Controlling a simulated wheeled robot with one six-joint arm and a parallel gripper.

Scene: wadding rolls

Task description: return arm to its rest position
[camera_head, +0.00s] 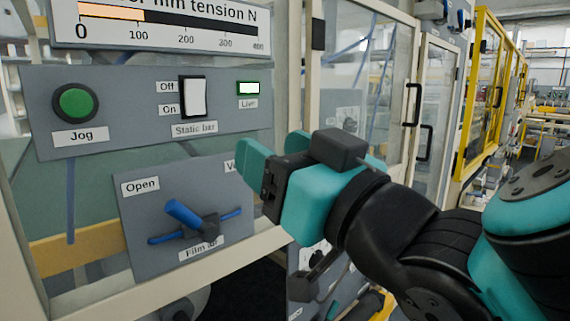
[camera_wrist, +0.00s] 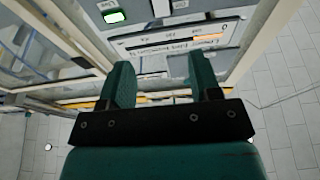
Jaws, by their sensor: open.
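My gripper (camera_head: 262,172) is in front of the grey control panel in the head view, right of the blue film lever (camera_head: 186,217) and below the lit "Live" indicator (camera_head: 248,88). In the wrist view its two teal fingers (camera_wrist: 160,84) stand apart with nothing between them. The fingers partly cover the label of the lower plate, whose "Open" side is visible. My arm runs from the gripper to the lower right. I cannot tell how far the fingertips are from the panel.
The panel bears a green Jog button (camera_head: 76,102), a white static bar switch (camera_head: 194,97) and a tension gauge (camera_head: 165,22). Glass doors with a black handle (camera_head: 413,107) stand behind the arm. A yellow-framed guard (camera_head: 480,95) is farther back right.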

